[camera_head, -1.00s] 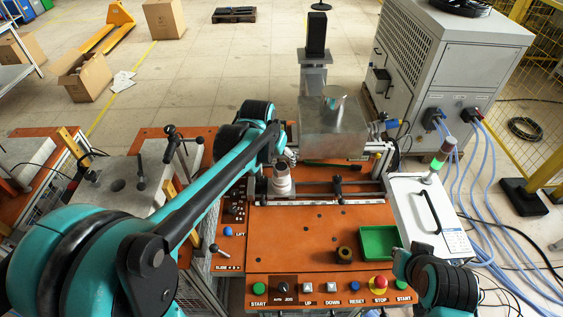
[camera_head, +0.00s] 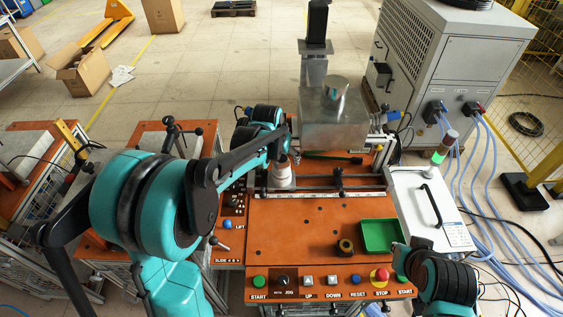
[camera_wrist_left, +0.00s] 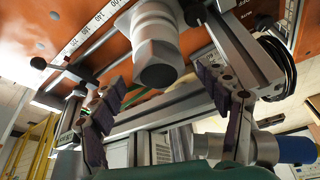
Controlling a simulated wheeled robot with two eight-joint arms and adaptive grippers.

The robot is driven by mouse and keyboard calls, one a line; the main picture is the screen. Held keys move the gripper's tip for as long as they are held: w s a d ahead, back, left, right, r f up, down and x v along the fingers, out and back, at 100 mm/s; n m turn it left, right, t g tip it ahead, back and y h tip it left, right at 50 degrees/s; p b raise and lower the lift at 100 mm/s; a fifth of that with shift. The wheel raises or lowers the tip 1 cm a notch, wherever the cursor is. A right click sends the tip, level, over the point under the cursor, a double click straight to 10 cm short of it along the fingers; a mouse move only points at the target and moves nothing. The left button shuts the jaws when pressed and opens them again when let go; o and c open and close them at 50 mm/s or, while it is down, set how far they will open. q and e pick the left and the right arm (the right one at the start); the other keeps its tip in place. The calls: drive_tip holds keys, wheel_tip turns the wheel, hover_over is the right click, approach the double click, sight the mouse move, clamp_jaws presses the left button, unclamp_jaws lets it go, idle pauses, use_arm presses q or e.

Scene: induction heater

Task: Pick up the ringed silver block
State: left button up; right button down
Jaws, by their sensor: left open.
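The ringed silver block (camera_head: 283,178) stands upright on the orange bench, near the left end of the rail; its top is partly hidden by my left arm. In the left wrist view the ringed silver block (camera_wrist_left: 156,48) shows as a stepped, pale grey body with a faceted end. My left gripper (camera_head: 289,156) is at the top of the block in the head view. In the wrist view its two dark-padded fingers (camera_wrist_left: 160,80) are spread apart, one on each side of the block's end, with visible gaps. My right arm shows at the lower right, but its gripper fingers do not.
A metal box (camera_head: 333,130) with a cylinder on top stands behind the block. A scaled rail (camera_head: 325,195) runs along the bench. A green tray (camera_head: 381,235) and a dark-and-yellow roll (camera_head: 345,246) lie at the front right. The middle of the orange plate is clear.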

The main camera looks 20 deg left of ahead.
use_arm(q)
drive_tip(key=shift+s+r, duration=0.1)
drive_tip(key=shift+r, duration=0.05)
drive_tip(key=c, duration=1.4)
